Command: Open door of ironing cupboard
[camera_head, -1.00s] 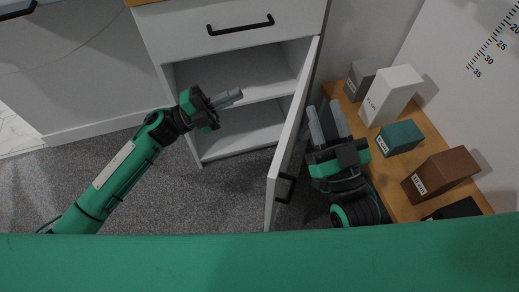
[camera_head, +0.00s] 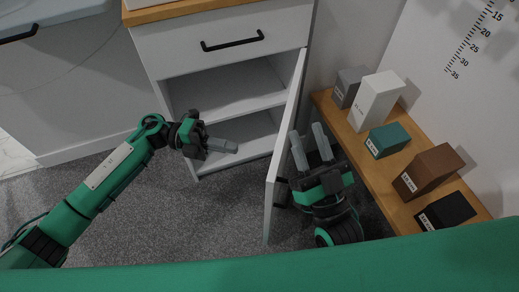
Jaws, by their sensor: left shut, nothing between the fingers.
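The white cupboard (camera_head: 232,95) has its door (camera_head: 285,150) swung wide open toward me, hinged at its right side. Two inner shelves show and look empty. The door's black handle (camera_head: 281,192) is on its right-hand face, partly hidden. My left gripper (camera_head: 232,146) is shut and empty, in front of the open cupboard, to the left of the door. My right gripper (camera_head: 311,143) is on the right of the door, fingers apart and empty, pointing up toward the wall. It is close to the door; I cannot tell if they touch.
A wooden bench (camera_head: 385,180) at the right bears several boxes: grey, white (camera_head: 376,100), teal (camera_head: 388,140), brown (camera_head: 427,172) and black. A closed drawer (camera_head: 225,38) with a black handle is above the opening. Grey carpet is clear at the lower middle.

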